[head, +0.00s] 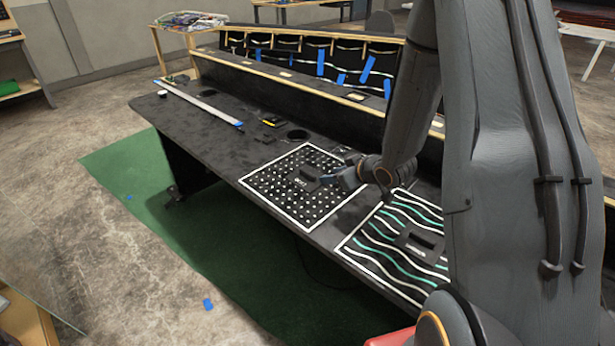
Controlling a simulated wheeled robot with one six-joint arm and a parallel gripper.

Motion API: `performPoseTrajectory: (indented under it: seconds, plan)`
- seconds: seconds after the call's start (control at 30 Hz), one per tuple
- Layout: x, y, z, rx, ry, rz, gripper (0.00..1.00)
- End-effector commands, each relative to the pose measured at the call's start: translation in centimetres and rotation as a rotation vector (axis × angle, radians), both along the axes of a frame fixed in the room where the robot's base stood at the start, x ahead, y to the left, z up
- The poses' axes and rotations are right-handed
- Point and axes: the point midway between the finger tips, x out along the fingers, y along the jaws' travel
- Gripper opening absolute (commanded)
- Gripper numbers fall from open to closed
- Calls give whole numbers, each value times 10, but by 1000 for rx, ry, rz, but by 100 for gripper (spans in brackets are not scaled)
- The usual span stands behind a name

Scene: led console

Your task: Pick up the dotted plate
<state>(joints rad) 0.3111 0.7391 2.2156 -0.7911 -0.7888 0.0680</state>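The dotted plate (268,186) is a black square with white dots and a white border. It lies flat on the dark console top, in the middle of the head view. A dark raised handle (309,172) stands near its centre. My gripper (335,177) reaches in from the right, low over the plate's right part, with its tip close to the handle. I cannot tell whether it touches the handle. The fingers are too small and dark to tell whether they are open or shut. My arm hides what is behind the gripper.
A second plate with white and green wavy lines (376,258) lies to the right, with its own dark handle (424,239). A long light strip (203,103) and a yellow-black item (272,122) lie to the left. A raised shelf (283,80) runs behind.

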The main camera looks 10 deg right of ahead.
Motion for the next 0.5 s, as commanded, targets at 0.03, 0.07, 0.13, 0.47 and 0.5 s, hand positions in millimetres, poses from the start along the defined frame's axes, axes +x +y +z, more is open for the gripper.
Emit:
performPoseTrajectory:
  seconds: [0.03, 0.07, 0.13, 0.47, 0.5]
  plan:
    - [1, 2, -4, 39, -37, 30, 34]
    - [2, 5, -5, 62, -61, 51, 34]
    - [3, 9, -6, 108, -109, 87, 34]
    - [10, 26, -9, 192, -186, 150, 34]
    - [14, 28, -11, 191, -185, 150, 34]
